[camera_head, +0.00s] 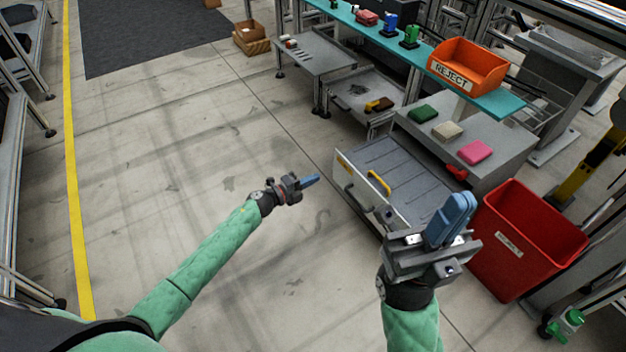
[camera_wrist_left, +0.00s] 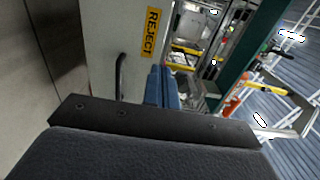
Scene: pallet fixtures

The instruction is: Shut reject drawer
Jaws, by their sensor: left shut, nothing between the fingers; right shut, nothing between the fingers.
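The reject drawer (camera_head: 395,165) stands pulled out of a grey cabinet and looks empty apart from a curved yellow piece (camera_head: 379,183) just behind its front panel. The panel carries a yellow REJECT label (camera_wrist_left: 152,33) and a dark bar handle (camera_wrist_left: 120,77), both clear in the left wrist view. My left gripper (camera_head: 312,180) is shut and empty, in front of the drawer panel and apart from it in the head view. My right gripper (camera_head: 453,216) is shut and empty, and its arm hides the drawer's near right corner.
A red bin (camera_head: 525,240) stands right of the drawer. Green, beige and pink blocks lie on the cabinet top (camera_head: 500,140). An orange REJECT tray (camera_head: 470,65) sits on the teal shelf (camera_head: 505,103). Another open drawer (camera_head: 355,92) stands behind. The floor to the left is clear.

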